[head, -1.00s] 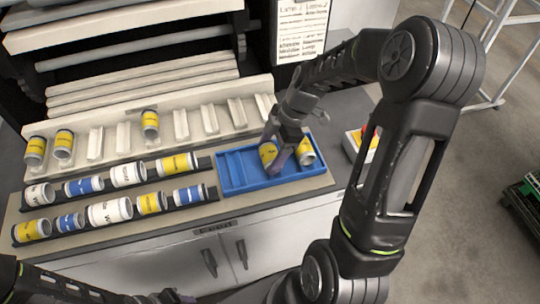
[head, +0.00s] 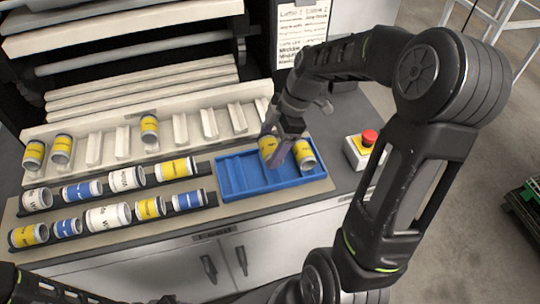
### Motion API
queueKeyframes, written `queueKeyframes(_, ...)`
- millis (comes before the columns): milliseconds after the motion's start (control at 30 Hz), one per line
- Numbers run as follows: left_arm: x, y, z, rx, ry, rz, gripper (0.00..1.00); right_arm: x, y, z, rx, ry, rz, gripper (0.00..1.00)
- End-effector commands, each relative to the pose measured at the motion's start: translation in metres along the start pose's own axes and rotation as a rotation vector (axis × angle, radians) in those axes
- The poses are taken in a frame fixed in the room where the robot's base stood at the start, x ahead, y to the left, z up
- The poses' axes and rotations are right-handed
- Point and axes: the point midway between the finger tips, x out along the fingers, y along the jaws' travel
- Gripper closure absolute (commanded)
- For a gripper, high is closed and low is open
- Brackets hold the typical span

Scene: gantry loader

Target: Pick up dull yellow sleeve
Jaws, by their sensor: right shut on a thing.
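A dull yellow sleeve (head: 267,145) with pale ends is at the blue tray (head: 268,194), partly hidden by my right gripper (head: 279,146). The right gripper reaches down from the upper right and is shut on this sleeve. The sleeve seems slightly raised over the tray. A second yellow sleeve (head: 304,154) lies tilted in the tray's right part, just right of the fingers. My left gripper (head: 170,298) shows only as a sliver at the bottom edge; its jaws cannot be made out.
Two dark racks (head: 128,226) left of the tray hold several yellow, blue and white sleeves. A cream slotted rack (head: 95,148) behind holds several yellow sleeves. A red emergency button (head: 369,137) stands right of the tray. The tray's left compartments are empty.

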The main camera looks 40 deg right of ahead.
Motion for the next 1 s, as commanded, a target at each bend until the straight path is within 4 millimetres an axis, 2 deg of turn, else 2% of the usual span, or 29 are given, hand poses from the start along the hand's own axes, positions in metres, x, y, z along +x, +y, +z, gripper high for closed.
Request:
queueKeyframes(100,0.005,-0.002,-0.001,0.001,0.001,0.002,0.64,-0.022,0.002,-0.009,-0.003,0.000,0.007,0.86)
queueKeyframes(300,0.008,-0.002,-0.001,0.002,0.003,0.003,0.64,-0.045,0.000,-0.019,0.000,0.001,0.002,0.86)
queueKeyframes(1000,0.007,-0.002,-0.001,0.002,0.003,0.003,0.64,-0.049,0.000,-0.020,0.002,0.000,0.000,0.86)
